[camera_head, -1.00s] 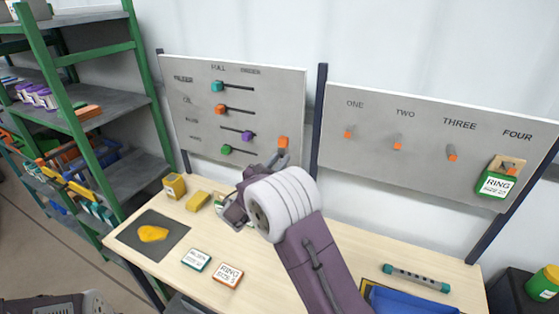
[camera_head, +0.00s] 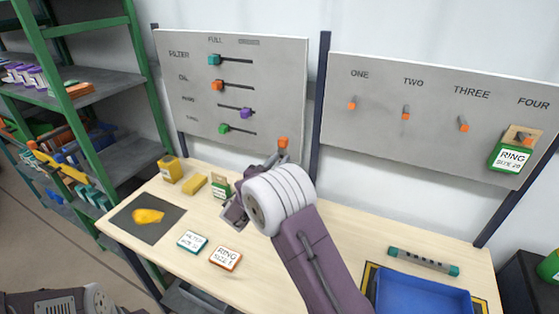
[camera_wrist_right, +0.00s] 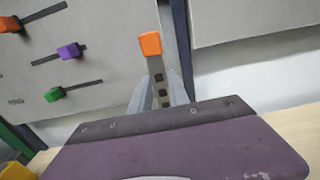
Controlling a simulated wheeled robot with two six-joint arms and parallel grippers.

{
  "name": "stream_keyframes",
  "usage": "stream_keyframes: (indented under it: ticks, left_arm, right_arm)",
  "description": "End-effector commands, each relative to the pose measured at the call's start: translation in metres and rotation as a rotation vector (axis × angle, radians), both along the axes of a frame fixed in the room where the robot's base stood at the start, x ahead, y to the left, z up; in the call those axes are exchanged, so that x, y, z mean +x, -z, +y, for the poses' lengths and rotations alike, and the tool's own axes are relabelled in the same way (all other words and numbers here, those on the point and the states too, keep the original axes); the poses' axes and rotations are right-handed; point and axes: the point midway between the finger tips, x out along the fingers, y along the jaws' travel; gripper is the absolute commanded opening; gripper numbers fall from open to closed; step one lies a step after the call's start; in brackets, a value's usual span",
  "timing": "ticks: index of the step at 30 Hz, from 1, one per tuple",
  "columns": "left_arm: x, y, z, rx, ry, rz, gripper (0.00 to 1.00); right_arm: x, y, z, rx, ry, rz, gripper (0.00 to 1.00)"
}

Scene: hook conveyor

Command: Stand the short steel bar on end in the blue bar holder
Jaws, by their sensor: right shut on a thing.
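A short grey steel bar with dark square marks (camera_wrist_right: 158,82) and an orange end cap is between the fingers of my right gripper (camera_wrist_right: 160,90) in the wrist view. The gripper is shut on it, and the bar points up with its orange end on top. In the head view the orange cap (camera_head: 283,142) shows above my right wrist, in front of the left panel's lower right corner; the wrist hides most of the gripper. A blue tray (camera_head: 415,292) is at the lower right; I cannot tell whether it is the bar holder.
A grey bar with teal ends (camera_head: 424,261) lies behind the blue tray. Two wall panels stand behind. A green shelf (camera_head: 90,110) is at left.

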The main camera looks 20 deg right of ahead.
Motion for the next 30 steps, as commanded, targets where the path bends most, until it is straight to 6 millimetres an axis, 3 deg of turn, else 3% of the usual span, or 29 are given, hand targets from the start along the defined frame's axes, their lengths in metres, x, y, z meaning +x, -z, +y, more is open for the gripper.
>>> stream_keyframes:
  ticks: [1,12,24,25,27,30]
  left_arm:
    - [0.000,0.010,0.000,0.000,0.000,0.000,0.36]
    - [0.000,0.042,0.000,0.000,0.000,0.000,0.36]
    - [0.000,0.047,0.000,0.000,0.000,0.000,0.36]
    - [0.000,0.047,0.000,0.000,0.000,0.000,0.36]
    - [0.000,0.047,0.000,0.000,0.000,0.000,0.36]
    - [0.000,0.047,0.000,0.000,0.000,0.000,0.36]
  right_arm:
    - [0.000,0.010,0.000,-0.001,0.000,-0.002,0.00]
    - [0.000,0.045,0.000,-0.001,0.000,-0.001,0.00]
    - [0.000,0.050,0.000,-0.001,0.000,-0.002,0.00]
    - [0.000,0.050,0.000,-0.001,0.000,-0.002,0.27]
    - [0.000,0.050,0.000,0.000,0.000,-0.001,0.46]
    - [0.000,0.050,0.000,-0.001,0.000,-0.001,0.47]
